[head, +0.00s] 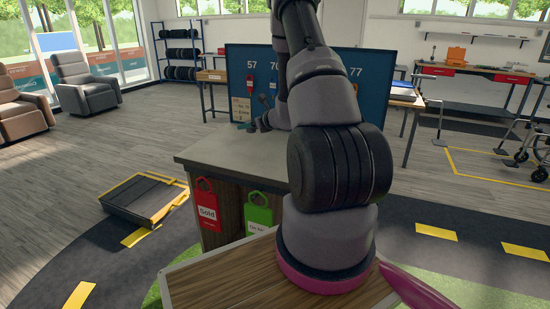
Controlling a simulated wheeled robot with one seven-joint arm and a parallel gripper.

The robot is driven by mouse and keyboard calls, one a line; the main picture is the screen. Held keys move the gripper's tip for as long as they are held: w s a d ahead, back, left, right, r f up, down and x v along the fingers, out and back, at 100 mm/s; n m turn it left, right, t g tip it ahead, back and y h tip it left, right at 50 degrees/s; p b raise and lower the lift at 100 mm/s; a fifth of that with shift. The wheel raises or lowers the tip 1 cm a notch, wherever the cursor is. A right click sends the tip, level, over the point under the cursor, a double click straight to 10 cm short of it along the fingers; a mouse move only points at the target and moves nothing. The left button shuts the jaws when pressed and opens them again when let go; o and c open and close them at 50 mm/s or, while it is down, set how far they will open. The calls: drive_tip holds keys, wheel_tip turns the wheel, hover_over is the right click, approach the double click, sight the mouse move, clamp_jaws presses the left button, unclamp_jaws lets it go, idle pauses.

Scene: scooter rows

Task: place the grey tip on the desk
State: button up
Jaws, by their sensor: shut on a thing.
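The desk (215,150) has a pale grey top and stands in the middle of the head view, partly hidden behind my arm. My gripper (257,124) shows small and dark over the far part of the desk top, at the left side of my arm. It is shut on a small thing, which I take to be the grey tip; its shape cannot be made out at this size. I cannot tell whether it touches the desk top.
A red "Sold" tag (207,206) and a green tag (258,213) hang at the desk's front. A blue numbered board (236,68) stands behind it. A black ramp-like platform (143,197) lies on the floor at left. The desk top's left part is clear.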

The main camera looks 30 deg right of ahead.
sight(250, 153)
wheel_tip(250, 153, down, 10)
idle(0.6)
drive_tip(key=shift+s+f, duration=0.1)
drive_tip(key=o, duration=1.4)
drive_tip(key=shift+c, duration=0.2)
